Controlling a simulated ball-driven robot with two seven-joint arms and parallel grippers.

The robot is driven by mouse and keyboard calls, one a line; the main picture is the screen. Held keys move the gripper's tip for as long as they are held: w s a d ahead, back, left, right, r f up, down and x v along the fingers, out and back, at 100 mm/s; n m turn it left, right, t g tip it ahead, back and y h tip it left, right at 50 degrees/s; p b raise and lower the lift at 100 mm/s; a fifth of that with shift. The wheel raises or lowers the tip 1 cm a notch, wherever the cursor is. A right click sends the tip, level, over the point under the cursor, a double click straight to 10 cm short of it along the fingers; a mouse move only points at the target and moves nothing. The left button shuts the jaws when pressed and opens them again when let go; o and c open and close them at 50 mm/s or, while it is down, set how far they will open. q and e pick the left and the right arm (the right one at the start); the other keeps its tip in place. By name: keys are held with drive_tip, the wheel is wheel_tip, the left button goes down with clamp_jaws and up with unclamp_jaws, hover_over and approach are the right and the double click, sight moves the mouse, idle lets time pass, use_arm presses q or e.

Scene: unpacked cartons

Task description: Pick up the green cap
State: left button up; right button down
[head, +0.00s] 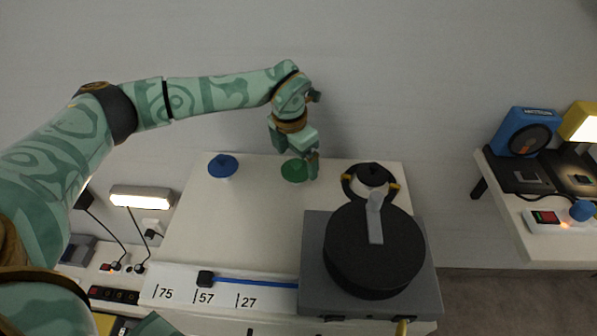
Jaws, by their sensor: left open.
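The green cap (294,170) lies at the back middle of the white table (240,215), with part of it hidden by my gripper. My left gripper (309,168) reaches down from above, right at the cap's right side. It is open, and I cannot tell whether a finger touches the cap. My right gripper does not show.
A blue cap (222,165) lies to the left. The table's left middle is clear.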

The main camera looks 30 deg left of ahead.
use_arm(q)
wheel_tip(320, 180, down, 2)
drive_tip(key=shift+w+f, duration=0.1)
drive_tip(key=shift+w, duration=0.05)
drive_tip(key=shift+r, duration=0.2)
drive_tip(key=shift+c, duration=0.6)
drive_tip(key=c, duration=1)
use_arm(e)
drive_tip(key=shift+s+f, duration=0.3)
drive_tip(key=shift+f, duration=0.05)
use_arm(q)
drive_tip(key=shift+r, duration=0.1)
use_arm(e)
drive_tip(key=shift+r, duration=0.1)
